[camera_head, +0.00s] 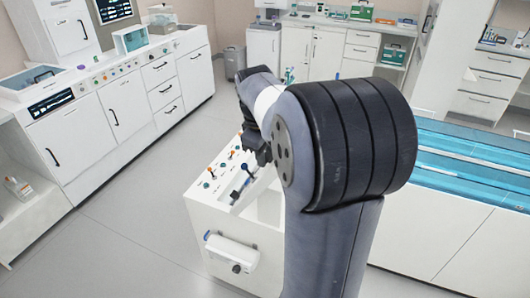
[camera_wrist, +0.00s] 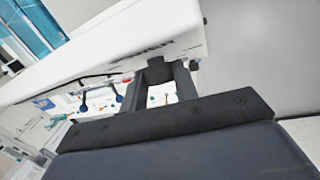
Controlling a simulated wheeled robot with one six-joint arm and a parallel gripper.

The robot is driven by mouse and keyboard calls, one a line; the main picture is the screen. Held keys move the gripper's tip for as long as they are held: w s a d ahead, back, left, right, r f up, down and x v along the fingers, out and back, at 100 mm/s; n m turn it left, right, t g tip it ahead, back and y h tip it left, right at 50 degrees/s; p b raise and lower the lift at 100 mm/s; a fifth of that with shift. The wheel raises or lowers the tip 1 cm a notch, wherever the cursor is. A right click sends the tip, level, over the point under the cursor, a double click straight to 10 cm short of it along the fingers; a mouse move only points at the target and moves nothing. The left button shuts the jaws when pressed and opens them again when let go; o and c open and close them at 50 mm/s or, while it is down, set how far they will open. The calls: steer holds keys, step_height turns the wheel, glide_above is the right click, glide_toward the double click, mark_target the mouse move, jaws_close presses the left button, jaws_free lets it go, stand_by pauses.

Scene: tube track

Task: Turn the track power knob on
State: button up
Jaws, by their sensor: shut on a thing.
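My gripper (camera_head: 257,152) is at the upper right of the white control console (camera_head: 225,218) in the head view. In the wrist view, my gripper (camera_wrist: 158,74) has its dark fingertips closed together against the white panel (camera_wrist: 110,60), just below a short dark label too blurred to read. It is shut on a small dark part there, which I take as the track power knob. The fingers hide most of it, so its turn angle cannot be told.
Small coloured controls, one with an orange top (camera_head: 230,154) and a blue-topped one (camera_head: 244,168), stand close beside my gripper. A blue-topped track bench (camera_head: 470,160) is at the right. Open grey floor (camera_head: 130,220) lies left of the console.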

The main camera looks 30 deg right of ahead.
steer(key=c, duration=0.3)
steer(key=shift+c, duration=0.2)
